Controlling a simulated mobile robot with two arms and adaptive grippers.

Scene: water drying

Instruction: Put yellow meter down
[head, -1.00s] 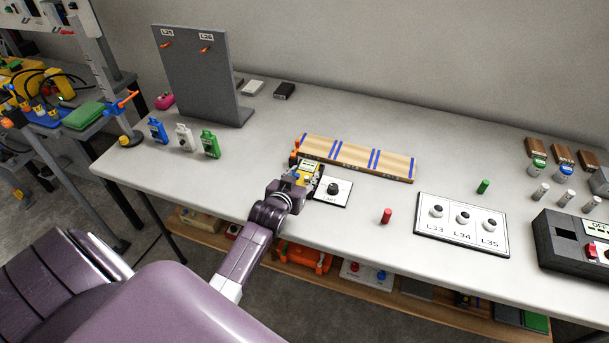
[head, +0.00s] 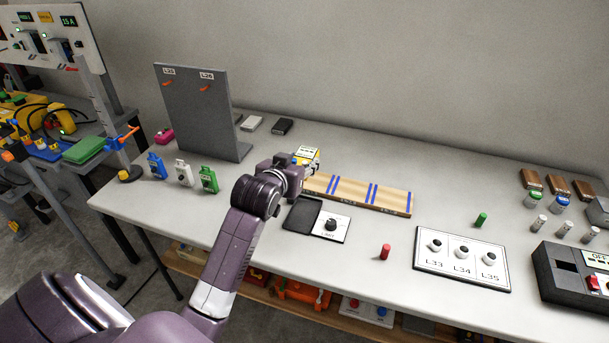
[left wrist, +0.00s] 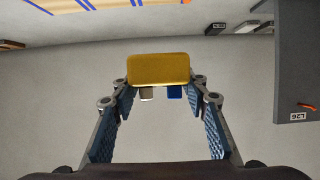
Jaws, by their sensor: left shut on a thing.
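The yellow meter (head: 306,153) is in my left gripper (head: 298,165), at the left end of a wooden board with blue stripes (head: 392,197). In the left wrist view the yellow meter (left wrist: 158,68) sits between the fingertips of my left gripper (left wrist: 158,90), shut on it. It appears held above the table (head: 140,205); the exact height is hard to tell. An empty dark pad (head: 302,213) lies beside a white plate with a black knob (head: 331,226). My right gripper is not in view.
A grey upright panel with orange hooks (head: 205,115) stands at left. Blue (head: 157,166), white (head: 184,173) and green (head: 208,179) meters stand before it. A red cylinder (head: 385,252) stands near the front edge. Clear table lies behind the striped board.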

